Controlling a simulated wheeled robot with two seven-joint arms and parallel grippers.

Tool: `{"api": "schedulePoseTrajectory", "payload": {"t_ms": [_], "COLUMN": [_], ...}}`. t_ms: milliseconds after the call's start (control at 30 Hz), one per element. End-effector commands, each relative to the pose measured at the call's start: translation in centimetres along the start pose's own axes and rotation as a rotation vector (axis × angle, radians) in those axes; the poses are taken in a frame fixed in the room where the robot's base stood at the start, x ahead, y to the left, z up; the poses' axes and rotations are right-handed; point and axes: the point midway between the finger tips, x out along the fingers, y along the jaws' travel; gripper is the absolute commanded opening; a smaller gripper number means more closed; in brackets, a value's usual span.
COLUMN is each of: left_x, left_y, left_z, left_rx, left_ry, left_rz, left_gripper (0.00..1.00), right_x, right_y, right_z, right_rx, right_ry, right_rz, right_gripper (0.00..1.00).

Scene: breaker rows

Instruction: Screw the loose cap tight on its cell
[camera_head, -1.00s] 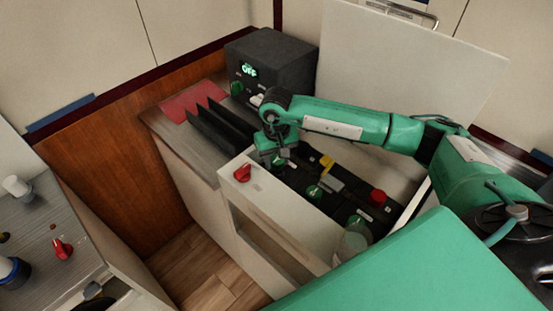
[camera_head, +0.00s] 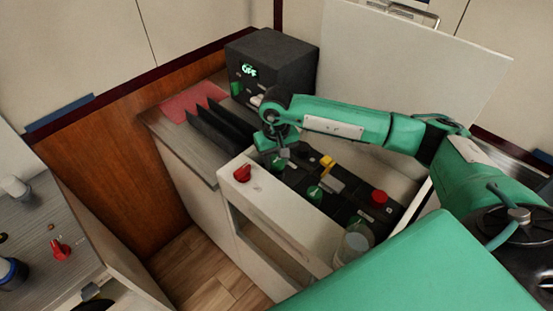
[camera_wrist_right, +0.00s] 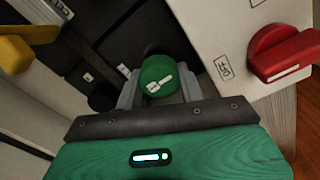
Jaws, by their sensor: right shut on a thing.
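The battery box (camera_head: 297,176) is black with several cells under an open white lid. My right gripper (camera_head: 278,163) points down at its far left end. In the right wrist view my right gripper (camera_wrist_right: 160,88) is shut on a green cap (camera_wrist_right: 158,76) with a white mark on top, one finger on each side. The cap stands over its cell; its thread is hidden, so I cannot tell how tight it sits. Other green caps (camera_head: 315,194) sit on nearer cells. My left gripper is not in view.
A red knob (camera_head: 242,173) on the white cabinet stands close beside the gripper, also in the right wrist view (camera_wrist_right: 285,52). A yellow piece (camera_head: 327,162) and a red cap (camera_head: 379,197) are on the box. Black upright plates (camera_head: 215,132) and a dark unit reading OFF (camera_head: 272,62) stand behind.

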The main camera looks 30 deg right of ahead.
Motion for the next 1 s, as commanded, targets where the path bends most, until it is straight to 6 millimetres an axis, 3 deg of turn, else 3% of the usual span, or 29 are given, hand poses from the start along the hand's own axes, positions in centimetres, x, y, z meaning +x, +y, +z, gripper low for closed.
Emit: {"api": "schedulePoseTrajectory", "payload": {"t_ms": [1000], "left_x": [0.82], "left_y": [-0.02], "left_z": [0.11], "left_rx": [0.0], "left_ry": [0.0], "left_rz": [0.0], "left_gripper": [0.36], "right_x": [0.02], "right_y": [0.02], "right_z": [0.02], "right_rx": [0.0], "right_ry": [-0.001], "right_rz": [0.0], "right_gripper": [0.17]}}
